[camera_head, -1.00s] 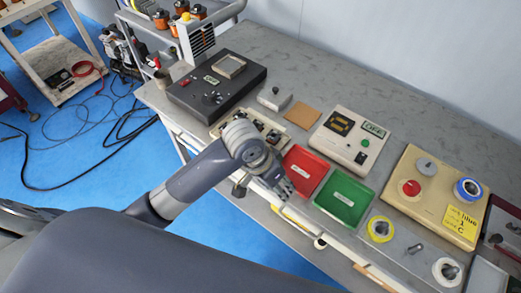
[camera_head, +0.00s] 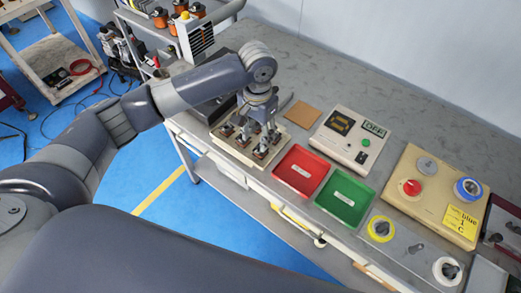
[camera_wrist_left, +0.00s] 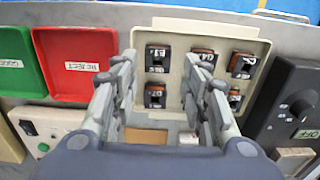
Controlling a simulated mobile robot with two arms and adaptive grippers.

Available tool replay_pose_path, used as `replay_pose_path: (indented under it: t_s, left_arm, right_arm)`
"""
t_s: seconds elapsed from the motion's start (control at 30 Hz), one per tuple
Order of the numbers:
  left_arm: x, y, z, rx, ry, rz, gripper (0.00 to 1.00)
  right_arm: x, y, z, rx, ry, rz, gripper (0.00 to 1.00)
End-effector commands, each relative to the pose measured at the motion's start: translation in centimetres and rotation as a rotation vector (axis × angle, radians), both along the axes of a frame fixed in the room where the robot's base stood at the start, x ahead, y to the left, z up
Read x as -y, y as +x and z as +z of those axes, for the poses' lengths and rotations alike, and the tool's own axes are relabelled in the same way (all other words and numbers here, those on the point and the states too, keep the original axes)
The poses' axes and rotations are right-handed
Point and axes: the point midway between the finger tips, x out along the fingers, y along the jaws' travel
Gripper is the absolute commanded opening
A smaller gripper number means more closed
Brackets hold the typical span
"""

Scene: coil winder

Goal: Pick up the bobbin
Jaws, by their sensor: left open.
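Several small bobbins with dark labelled tops and copper-brown windings sit in a cream tray (camera_head: 232,148) at the bench's front edge. My left gripper (camera_head: 262,132) points down over this tray and partly hides the bobbins. In the left wrist view, my left gripper (camera_wrist_left: 160,68) is open, its fingers spread to either side of one column of bobbins. One bobbin (camera_wrist_left: 155,95) shows between the fingers, and another bobbin (camera_wrist_left: 157,58) lies near the fingertips. Other bobbins, such as this one (camera_wrist_left: 242,65), lie to the right. Nothing is held.
A red tray (camera_head: 300,172) and a green tray (camera_head: 345,200) stand right of the cream tray. A meter box (camera_head: 350,135) is behind them. A dark box with a knob (camera_wrist_left: 295,110) adjoins the cream tray. A beige panel with spools (camera_head: 435,190) is farther right.

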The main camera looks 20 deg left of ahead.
Motion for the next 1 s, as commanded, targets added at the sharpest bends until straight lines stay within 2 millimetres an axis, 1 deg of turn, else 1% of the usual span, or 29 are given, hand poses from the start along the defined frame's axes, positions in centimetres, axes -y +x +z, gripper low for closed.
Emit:
replay_pose_path:
  t_s: [0.03, 0.1, 0.27, 0.43, 0.5, 0.6, 0.7, 0.87, 0.9, 0.97, 1.0]
  left_arm:
    - [0.0, 0.0, -0.7, -0.002, 0.001, 0.001, 0.42]
    - [0.0, 0.0, -1.5, 0.000, 0.000, 0.001, 0.42]
    - [0.1, 0.0, -2.5, 0.000, 0.000, -0.001, 0.42]
    - [0.3, 0.0, -4.9, -0.001, 0.001, -0.001, 0.42]
    - [0.3, 0.0, -6.0, 0.000, 0.000, 0.000, 0.42]
    - [0.3, 0.0, -7.0, 0.002, 0.000, -0.001, 0.42]
    - [0.3, 0.1, -7.4, 0.002, 0.000, -0.002, 0.42]
    - [0.3, 0.1, -7.4, 0.003, 0.000, -0.002, 0.42]
    - [0.3, 0.1, -7.4, 0.003, 0.000, -0.002, 0.37]
    - [0.3, 0.1, -7.4, 0.003, 0.000, -0.002, 0.24]
    - [0.3, 0.1, -7.4, 0.003, 0.000, -0.002, 0.14]
  right_arm:
    - [0.0, 0.0, 0.2, 0.000, 0.000, 0.000, 0.80]
    - [0.0, 0.0, 0.3, 0.000, 0.000, 0.000, 0.80]
    - [0.0, 0.0, 0.5, 0.000, 0.000, 0.000, 0.80]
    - [0.0, 0.0, 1.5, -0.001, 0.000, 0.001, 0.80]
    - [0.0, 0.0, 1.6, -0.001, 0.000, 0.001, 0.80]
    - [0.0, -0.1, 1.7, -0.001, 0.000, 0.001, 0.80]
    - [0.0, -0.1, 1.7, -0.001, 0.000, 0.001, 0.80]
    - [0.0, -0.1, 1.7, -0.002, -0.001, 0.001, 0.80]
    - [0.0, -0.1, 1.7, -0.002, -0.001, 0.001, 0.80]
    - [0.0, -0.1, 1.7, -0.002, -0.001, 0.001, 0.80]
    - [0.0, -0.1, 1.6, -0.002, -0.001, 0.001, 0.80]
